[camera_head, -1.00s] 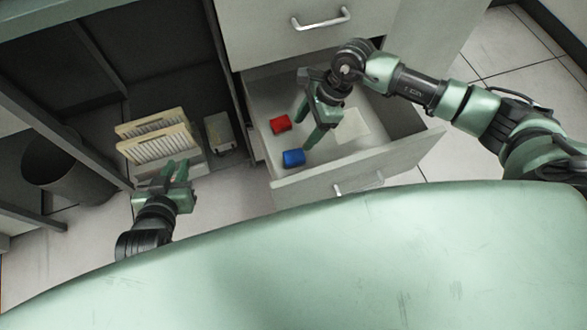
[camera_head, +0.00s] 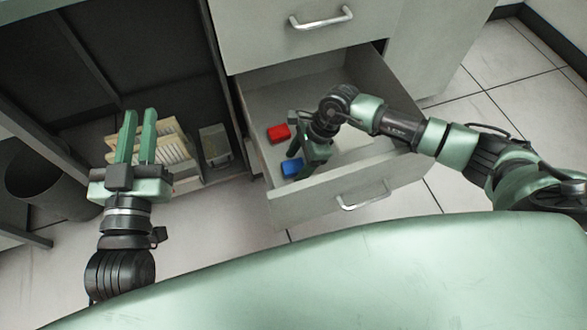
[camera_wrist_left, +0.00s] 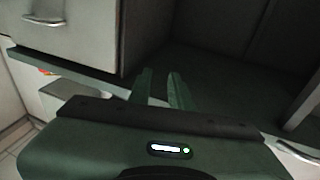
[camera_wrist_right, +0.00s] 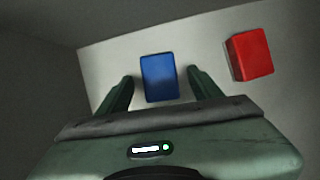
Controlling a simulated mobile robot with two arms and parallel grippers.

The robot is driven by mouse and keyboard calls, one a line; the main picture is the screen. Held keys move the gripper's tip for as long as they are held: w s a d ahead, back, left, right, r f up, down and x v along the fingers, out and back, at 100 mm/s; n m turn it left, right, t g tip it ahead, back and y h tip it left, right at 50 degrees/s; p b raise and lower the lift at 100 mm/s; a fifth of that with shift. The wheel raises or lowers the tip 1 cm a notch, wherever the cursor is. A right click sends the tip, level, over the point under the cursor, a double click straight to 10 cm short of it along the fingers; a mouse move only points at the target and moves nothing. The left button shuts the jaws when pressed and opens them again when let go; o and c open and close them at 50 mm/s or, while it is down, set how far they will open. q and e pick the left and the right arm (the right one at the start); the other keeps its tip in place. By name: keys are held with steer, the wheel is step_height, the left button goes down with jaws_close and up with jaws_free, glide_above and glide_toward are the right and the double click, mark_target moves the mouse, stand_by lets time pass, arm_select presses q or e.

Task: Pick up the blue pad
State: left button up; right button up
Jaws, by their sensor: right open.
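The blue pad (camera_head: 292,167) lies in the open drawer near its front wall. In the right wrist view the blue pad (camera_wrist_right: 158,77) sits between the fingers of my right gripper (camera_wrist_right: 160,88), with a gap on each side. In the head view my right gripper (camera_head: 300,158) is in the drawer, open, with its fingers beside the pad. My left gripper (camera_head: 141,125) is apart from the drawer, at the left, with its fingers parted and nothing between them. It also shows in the left wrist view (camera_wrist_left: 162,82).
A red pad (camera_head: 278,133) lies in the drawer (camera_head: 310,205) behind the blue pad. A rack of cards (camera_head: 172,145) and a small grey box (camera_head: 214,144) stand on the low shelf at left. A dark bin (camera_head: 40,185) stands further left.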

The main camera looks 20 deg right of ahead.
steer(key=shift+a+f, duration=0.2)
steer(key=shift+f, duration=0.3)
jaws_close()
steer(key=shift+r, duration=0.1)
